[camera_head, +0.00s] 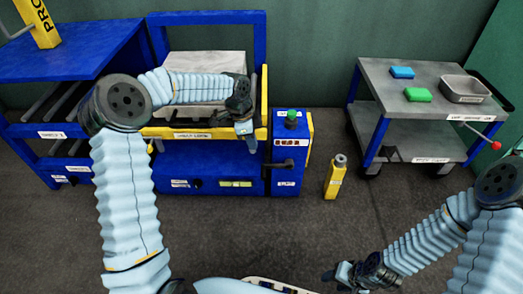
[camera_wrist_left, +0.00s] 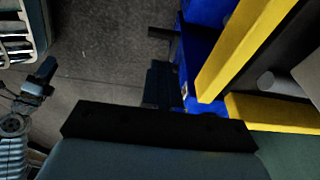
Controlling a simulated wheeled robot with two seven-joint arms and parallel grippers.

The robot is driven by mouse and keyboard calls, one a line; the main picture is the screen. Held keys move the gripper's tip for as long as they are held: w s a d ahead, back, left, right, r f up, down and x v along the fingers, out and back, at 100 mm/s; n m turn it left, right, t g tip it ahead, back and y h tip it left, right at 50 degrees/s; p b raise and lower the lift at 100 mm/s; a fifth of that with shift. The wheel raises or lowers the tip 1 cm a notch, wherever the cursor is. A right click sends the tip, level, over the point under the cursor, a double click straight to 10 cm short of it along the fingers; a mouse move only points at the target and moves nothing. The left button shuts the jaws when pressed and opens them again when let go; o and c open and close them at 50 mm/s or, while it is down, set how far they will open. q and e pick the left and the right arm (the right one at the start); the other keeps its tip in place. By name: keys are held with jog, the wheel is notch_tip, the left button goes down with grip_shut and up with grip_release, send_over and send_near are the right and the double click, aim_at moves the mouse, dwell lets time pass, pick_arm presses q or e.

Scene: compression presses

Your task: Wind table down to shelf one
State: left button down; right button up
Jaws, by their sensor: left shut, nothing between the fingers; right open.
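A grey two-deck table on wheels (camera_head: 415,80) with blue legs stands at the right in the head view. A crank with a red knob (camera_head: 496,145) sticks out at its right front. Its top is well above its lower deck (camera_head: 415,145). A blue rack (camera_head: 75,60) with labelled levels stands at the left; the labels are too small to read surely. My left gripper (camera_head: 247,134) is shut and empty in front of the blue press's right side, far from the crank. My right gripper (camera_head: 347,272) is open and empty, low at the bottom, left of and below the crank.
The blue press (camera_head: 208,180) has a yellow-edged opening, and a control box (camera_head: 289,165) with a green button at its right. A yellow bottle-like object (camera_head: 335,177) stands on the floor. Blue and green blocks (camera_head: 418,94) and a grey tray (camera_head: 464,89) are on the table.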

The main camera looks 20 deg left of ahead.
aim_at(262, 173)
pick_arm(q)
jog(key=b+x, duration=0.2)
jog(key=x, duration=1.1)
jog(key=shift+s+a+f+b, duration=0.1)
jog(key=shift+b, duration=0.2)
